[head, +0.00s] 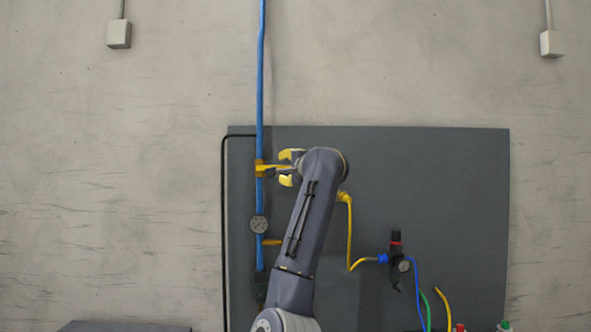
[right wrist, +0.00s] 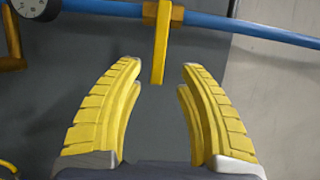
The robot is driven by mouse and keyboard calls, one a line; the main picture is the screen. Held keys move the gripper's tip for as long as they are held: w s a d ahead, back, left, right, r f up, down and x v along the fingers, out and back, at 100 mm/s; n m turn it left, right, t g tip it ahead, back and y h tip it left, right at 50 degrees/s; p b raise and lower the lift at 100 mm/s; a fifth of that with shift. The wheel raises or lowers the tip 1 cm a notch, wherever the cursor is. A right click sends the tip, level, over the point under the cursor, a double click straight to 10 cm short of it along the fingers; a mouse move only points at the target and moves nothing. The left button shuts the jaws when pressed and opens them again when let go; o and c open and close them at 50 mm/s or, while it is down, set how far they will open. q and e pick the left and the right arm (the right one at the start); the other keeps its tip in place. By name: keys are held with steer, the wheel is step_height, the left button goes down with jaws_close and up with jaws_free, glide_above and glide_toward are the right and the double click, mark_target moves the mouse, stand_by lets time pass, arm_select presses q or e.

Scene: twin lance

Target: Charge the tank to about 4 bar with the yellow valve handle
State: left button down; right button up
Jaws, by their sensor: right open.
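The yellow valve handle (head: 270,168) sticks out to the right from the vertical blue pipe (head: 260,90). My right gripper (head: 288,168) is open beside it, its yellow fingers pointing at the pipe. In the right wrist view the handle (right wrist: 161,45) is a narrow bar coming off the pipe (right wrist: 250,28). Its free end reaches between the two open fingertips (right wrist: 160,70), with clear gaps on both sides. A round gauge (head: 259,224) sits on the pipe below; its reading is too small to tell. I cannot make out a tank. My left gripper is not in view.
A second yellow part (head: 271,242) sticks out below the gauge. A dark grey panel (head: 440,180) stands behind. A yellow hose (head: 350,235) leads to a black regulator (head: 396,245) with a small gauge. Loose coloured hoses (head: 443,305) are at the lower right.

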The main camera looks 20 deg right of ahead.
steer(key=s, duration=0.7)
stand_by(0.4)
